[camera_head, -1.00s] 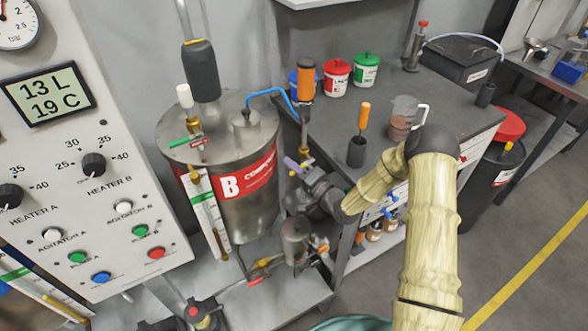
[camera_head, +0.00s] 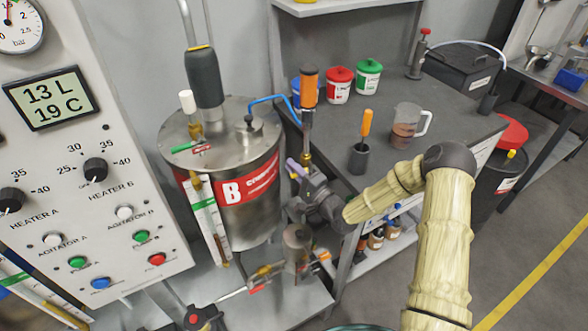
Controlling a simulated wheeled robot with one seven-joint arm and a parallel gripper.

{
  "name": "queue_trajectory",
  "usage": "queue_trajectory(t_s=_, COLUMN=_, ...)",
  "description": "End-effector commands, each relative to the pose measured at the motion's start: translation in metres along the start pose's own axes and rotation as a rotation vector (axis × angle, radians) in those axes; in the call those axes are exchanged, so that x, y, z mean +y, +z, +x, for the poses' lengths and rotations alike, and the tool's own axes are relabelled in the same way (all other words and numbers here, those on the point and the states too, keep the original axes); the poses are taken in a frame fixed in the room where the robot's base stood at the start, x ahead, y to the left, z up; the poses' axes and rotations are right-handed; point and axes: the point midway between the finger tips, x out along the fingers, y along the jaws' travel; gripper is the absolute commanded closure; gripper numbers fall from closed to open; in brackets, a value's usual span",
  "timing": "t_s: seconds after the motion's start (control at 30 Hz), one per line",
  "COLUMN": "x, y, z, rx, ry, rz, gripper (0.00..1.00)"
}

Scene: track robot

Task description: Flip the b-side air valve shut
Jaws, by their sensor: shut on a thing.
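The steel B tank (camera_head: 262,170) stands left of centre with a red B label. On its lid a brass fitting with a white cap (camera_head: 187,102) stands beside a small green lever (camera_head: 186,148) and a red tag; this looks like the b-side air valve, but the lever's exact setting is too small to tell. My gripper (camera_head: 301,168) is right of the tank, apart from that lever. It is shut on an upright tool with an orange-and-black handle (camera_head: 309,90), a thin shaft and a brass lower end. The gripper's fingertips are partly hidden.
A grey bench (camera_head: 450,130) behind my arm holds a measuring jug (camera_head: 405,128), an orange screwdriver in a black cup (camera_head: 358,159), and red (camera_head: 339,88) and green (camera_head: 368,78) lidded tubs. A blue hose (camera_head: 268,100) arches from the lid. A control panel (camera_head: 150,205) stands left.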

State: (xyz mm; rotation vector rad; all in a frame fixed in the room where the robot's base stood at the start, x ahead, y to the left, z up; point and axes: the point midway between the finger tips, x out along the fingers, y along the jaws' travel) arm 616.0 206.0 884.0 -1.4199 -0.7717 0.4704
Motion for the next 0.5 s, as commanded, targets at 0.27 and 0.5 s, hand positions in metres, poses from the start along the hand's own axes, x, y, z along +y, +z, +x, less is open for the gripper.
queue_trajectory(t_s=0.27, x=0.0001, y=-0.0007, z=-0.0003, rx=0.002, ry=0.0, rz=0.0, gripper=0.65)
queue_trajectory(t_s=0.5, x=0.0005, y=-0.0009, z=-0.0047, rx=0.002, ry=0.0, rz=-0.001, gripper=0.65)
